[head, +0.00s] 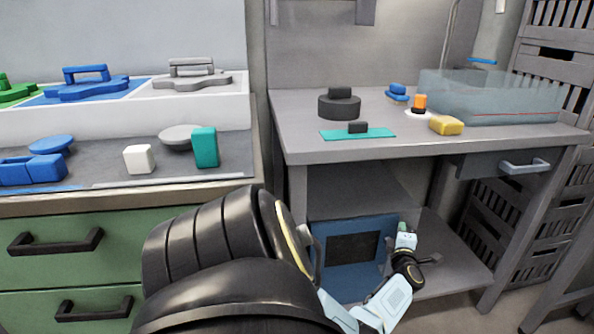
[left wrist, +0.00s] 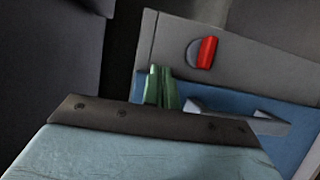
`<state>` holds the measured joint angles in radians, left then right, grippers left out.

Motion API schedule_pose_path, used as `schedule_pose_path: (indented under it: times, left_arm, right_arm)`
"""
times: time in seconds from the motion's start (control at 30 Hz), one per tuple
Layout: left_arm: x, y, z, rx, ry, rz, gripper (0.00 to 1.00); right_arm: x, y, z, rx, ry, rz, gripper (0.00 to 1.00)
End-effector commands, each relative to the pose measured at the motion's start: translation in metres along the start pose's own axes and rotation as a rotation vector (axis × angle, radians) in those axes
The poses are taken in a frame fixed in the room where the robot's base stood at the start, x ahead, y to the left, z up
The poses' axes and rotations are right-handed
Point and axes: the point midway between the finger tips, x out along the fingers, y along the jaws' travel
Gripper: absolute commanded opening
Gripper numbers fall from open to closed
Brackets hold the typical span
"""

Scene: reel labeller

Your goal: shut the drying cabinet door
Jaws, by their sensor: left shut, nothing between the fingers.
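The drying cabinet appears as a low blue unit under the grey bench, and its blue door (head: 325,278) has a dark window (head: 353,248). A grey handle (head: 317,252) shows at its left side, partly behind my arm. My left gripper (head: 403,228) is at the right edge of the blue face, shut and empty. In the left wrist view its green fingers (left wrist: 162,80) are together in front of a blue panel (left wrist: 290,145) with a grey handle (left wrist: 235,115). I cannot tell contact or how far the door stands open. My right gripper is not in view.
The grey bench (head: 300,140) stands above, with a dark round block (head: 339,104), a yellow block (head: 446,125) and a clear bin (head: 490,97) on top. Green drawers (head: 40,265) are at left. A red switch (left wrist: 207,53) shows in the wrist view.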

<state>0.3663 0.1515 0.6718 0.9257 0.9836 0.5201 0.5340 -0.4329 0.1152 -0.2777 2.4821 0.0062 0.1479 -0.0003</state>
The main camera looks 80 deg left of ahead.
Motion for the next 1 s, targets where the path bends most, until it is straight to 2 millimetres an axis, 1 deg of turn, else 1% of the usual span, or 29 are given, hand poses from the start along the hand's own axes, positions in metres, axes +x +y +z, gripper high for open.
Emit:
schedule_pose_path:
  times: [0.03, 0.23, 0.33, 0.43, 0.5, 0.67, 0.7, 0.8, 0.9, 1.0]
  left_arm:
    - [0.008, 0.007, -0.008, -0.003, 0.013, 0.012, 0.00]
    - [0.008, 0.008, -0.007, -0.005, 0.012, 0.012, 0.00]
    - [0.004, 0.009, -0.004, -0.006, 0.010, 0.012, 0.00]
    - [-0.006, 0.010, 0.003, -0.006, 0.007, 0.012, 0.00]
    - [-0.017, 0.009, 0.009, -0.005, 0.003, 0.009, 0.00]
    - [-0.039, 0.007, 0.022, -0.003, -0.006, 0.006, 0.00]
    - [-0.044, 0.007, 0.026, -0.003, -0.008, 0.005, 0.00]
    - [-0.052, 0.005, 0.054, -0.005, -0.010, 0.004, 0.00]
    - [-0.061, 0.004, 0.075, -0.005, -0.009, 0.004, 0.00]
    - [-0.067, 0.004, 0.092, -0.003, -0.008, 0.004, 0.00]
  right_arm:
    - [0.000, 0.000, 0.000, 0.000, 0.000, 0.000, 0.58]
    - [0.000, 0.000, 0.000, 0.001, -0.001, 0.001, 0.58]
    - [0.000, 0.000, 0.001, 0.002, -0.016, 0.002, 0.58]
    - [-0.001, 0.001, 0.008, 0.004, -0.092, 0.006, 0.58]
    - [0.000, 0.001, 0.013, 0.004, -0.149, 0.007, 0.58]
    - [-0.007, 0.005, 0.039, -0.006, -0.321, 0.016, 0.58]
    - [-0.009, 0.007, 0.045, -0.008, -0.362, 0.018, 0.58]
    - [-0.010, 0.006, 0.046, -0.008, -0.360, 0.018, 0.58]
    - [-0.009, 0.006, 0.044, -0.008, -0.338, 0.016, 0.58]
    - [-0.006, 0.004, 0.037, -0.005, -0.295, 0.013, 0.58]
